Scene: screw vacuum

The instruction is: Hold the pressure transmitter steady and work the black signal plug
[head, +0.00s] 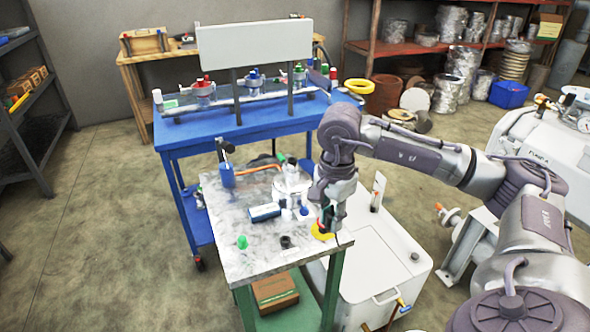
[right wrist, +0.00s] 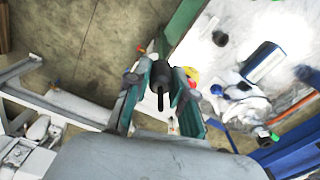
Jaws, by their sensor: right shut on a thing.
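My right gripper (head: 331,218) hangs over the right front corner of the small marbled worktable (head: 262,262). In the right wrist view its two green-edged fingers (right wrist: 161,92) are shut on the black signal plug (right wrist: 160,74), a dark cylinder with a thin stem. In the head view the gripper hides most of this plug. I cannot tell whether this fitting is the pressure transmitter. My left gripper is not in view.
A blue bench (head: 200,141) stands behind. A white chest (head: 385,262) stands close at right.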

